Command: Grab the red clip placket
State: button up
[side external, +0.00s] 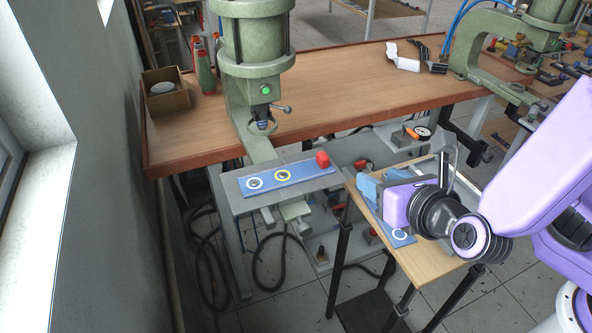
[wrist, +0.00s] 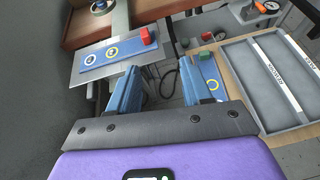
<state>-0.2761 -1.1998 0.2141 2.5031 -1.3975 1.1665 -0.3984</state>
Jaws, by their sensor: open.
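A red block (side external: 322,159) sits at the right end of a blue placket (side external: 290,178) with a white ring and a yellow ring. The placket lies on the grey plate under the left green press. In the wrist view the red block (wrist: 147,36) and its placket (wrist: 100,56) are beyond my fingers. A second blue placket (side external: 404,238) lies on the small wooden table, partly hidden by my gripper (side external: 368,190). In the wrist view my two blue fingers are apart with nothing between them (wrist: 161,85). My gripper is to the right of the red block, apart from it.
The left green press (side external: 252,50) rises behind the plate. A wooden bench (side external: 340,85) runs across the back, with a cardboard box (side external: 166,100) at left. A gauge (side external: 423,132) is behind the small table (side external: 440,262). A labelled grey tray (wrist: 262,95) is at right.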

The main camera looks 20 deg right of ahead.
jog(key=a+n+y, duration=0.1)
jog(key=a+n, duration=0.1)
send_near(325, 158)
jog(key=x, duration=0.4)
jog(key=shift+t, duration=0.3)
jog(key=shift+x, duration=2.8)
jog(key=shift+s+f, duration=0.1)
jog(key=shift+f, duration=0.05)
grip_shut()
